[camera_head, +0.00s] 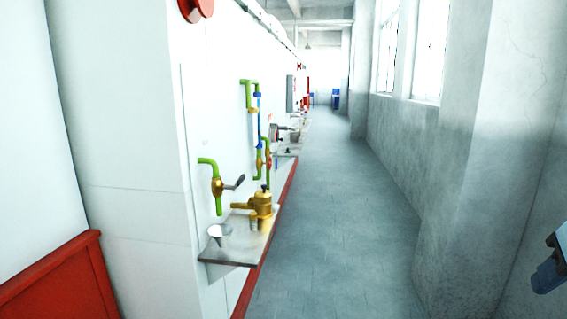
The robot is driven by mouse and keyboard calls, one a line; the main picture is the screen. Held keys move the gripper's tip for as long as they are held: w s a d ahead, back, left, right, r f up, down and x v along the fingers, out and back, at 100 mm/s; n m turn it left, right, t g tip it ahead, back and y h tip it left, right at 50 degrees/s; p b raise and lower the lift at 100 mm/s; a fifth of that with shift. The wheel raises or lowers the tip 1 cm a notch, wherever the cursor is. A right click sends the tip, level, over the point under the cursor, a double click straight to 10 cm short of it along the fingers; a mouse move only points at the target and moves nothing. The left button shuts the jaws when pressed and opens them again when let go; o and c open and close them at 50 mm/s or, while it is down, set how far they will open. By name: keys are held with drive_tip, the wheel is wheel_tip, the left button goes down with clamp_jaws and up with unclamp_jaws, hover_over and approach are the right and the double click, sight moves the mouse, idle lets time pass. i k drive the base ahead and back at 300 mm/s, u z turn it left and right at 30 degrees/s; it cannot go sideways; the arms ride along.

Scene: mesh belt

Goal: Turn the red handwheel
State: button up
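A small red part (268,160), perhaps the rim of a handwheel seen nearly edge-on, sits on the green and brass pipework on the white wall at left. It is too small to make out well. A larger red round fitting (196,9) sticks out of the wall at the top left and is cut by the frame edge. I cannot tell whether it is a wheel. My gripper is not recognisable in this view.
A metal shelf (232,250) juts from the wall with a brass valve (262,204) and a funnel (219,233). A lever valve (217,188) hangs above. A grey floor aisle (330,220) runs clear ahead. A dark blue object (550,272) is at the right edge.

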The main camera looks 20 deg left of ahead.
sight(269, 161)
drive_tip(key=z, duration=0.05)
drive_tip(key=i, duration=1.4)
drive_tip(key=u, duration=1.55)
drive_tip(key=k, duration=0.6)
drive_tip(key=i, duration=0.6)
drive_tip(key=z, duration=0.1)
